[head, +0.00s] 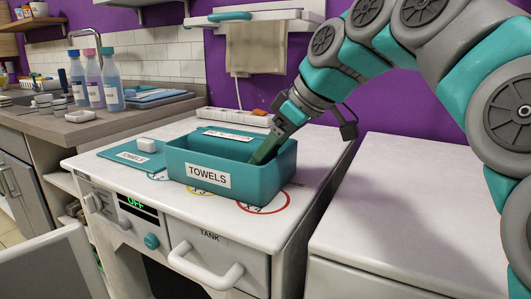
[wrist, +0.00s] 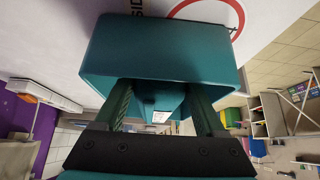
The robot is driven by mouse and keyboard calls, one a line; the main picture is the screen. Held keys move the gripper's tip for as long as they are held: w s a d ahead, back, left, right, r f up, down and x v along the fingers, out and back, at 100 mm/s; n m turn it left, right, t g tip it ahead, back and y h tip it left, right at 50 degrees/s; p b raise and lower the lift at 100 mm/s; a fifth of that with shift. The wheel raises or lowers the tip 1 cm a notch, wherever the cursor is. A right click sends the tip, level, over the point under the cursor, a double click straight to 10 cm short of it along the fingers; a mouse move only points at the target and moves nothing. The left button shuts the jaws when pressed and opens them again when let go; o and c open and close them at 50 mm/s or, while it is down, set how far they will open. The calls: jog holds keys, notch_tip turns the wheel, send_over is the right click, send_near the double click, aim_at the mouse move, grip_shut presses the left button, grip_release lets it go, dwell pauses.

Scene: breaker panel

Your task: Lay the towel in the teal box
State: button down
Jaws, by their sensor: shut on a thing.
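The teal box (head: 223,178) labelled TOWELS stands on the white counter top, open at the top. My gripper (head: 264,153) reaches down inside its right end. In the wrist view the box wall (wrist: 160,45) is beyond the fingers. My gripper (wrist: 160,98) has its fingers apart, with a dark teal thing (wrist: 160,101) bearing a small white label between them. I cannot tell clearly what this thing is. A beige towel (head: 255,48) hangs from the rail on the wall behind. The bottom of the box is hidden in the head view.
A flat teal panel (head: 137,157) with a label and a white knob lies left of the box. A white strip (head: 234,117) lies behind it. Bottles (head: 112,82) stand on the left worktop. The white surface (head: 400,200) at right is clear.

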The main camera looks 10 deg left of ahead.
jog(key=shift+f, duration=0.45)
grip_release()
jog(key=shift+r, duration=0.1)
jog(key=shift+r, duration=0.35)
jog(key=p+v, duration=0.3)
jog(key=v, duration=0.9)
jog(key=shift+r, duration=0.25)
